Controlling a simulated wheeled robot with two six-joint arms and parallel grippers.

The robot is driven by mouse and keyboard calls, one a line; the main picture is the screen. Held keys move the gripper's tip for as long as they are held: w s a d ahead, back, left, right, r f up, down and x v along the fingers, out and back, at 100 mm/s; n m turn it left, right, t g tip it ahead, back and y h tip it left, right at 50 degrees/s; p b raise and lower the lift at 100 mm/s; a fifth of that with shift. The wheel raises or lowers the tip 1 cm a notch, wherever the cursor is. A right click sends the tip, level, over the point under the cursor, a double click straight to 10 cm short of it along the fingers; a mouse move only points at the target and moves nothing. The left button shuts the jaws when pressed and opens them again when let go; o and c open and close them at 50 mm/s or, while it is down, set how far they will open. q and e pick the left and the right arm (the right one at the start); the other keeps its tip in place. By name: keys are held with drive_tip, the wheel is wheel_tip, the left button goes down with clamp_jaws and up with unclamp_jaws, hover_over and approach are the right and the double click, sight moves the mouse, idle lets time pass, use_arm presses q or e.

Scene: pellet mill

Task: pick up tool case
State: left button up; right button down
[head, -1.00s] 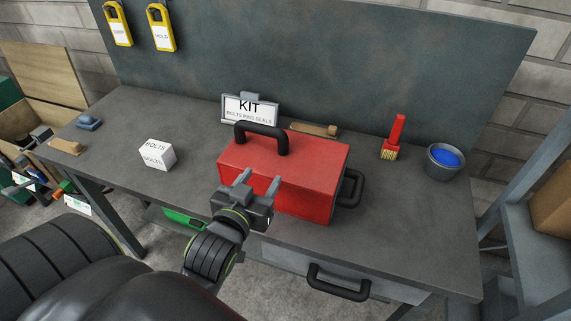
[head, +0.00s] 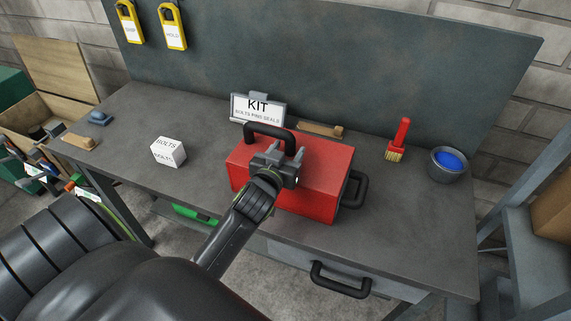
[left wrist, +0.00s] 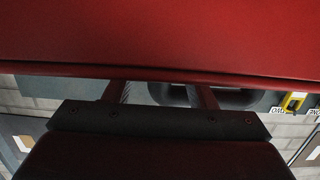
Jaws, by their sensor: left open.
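The red tool case (head: 325,175) stands on the grey workbench (head: 215,195). It has a black handle (head: 270,131) arched over its top and another black handle (head: 355,190) on its right side. My left gripper (head: 285,152) is open and empty, in front of the top handle in the head view, with its fingers pointing toward it. In the left wrist view the case's red surface (left wrist: 160,35) fills the upper part, and the gripper fingers (left wrist: 160,92) are spread with part of the dark handle visible between them. I cannot tell whether they touch the case. My right gripper is not in view.
A white bolts box (head: 168,152) stands left of the case. A red brush (head: 399,140) and a bucket (head: 447,165) stand at right. A drawer handle (head: 340,280) sticks out below the bench edge.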

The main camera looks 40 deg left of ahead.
use_arm(q)
drive_tip(key=shift+p+x, duration=0.65)
drive_tip(key=shift+x, duration=1.65)
drive_tip(key=shift+s+f, duration=0.1)
drive_tip(key=shift+f, duration=0.1)
clamp_jaws()
drive_tip(key=shift+r, duration=0.25)
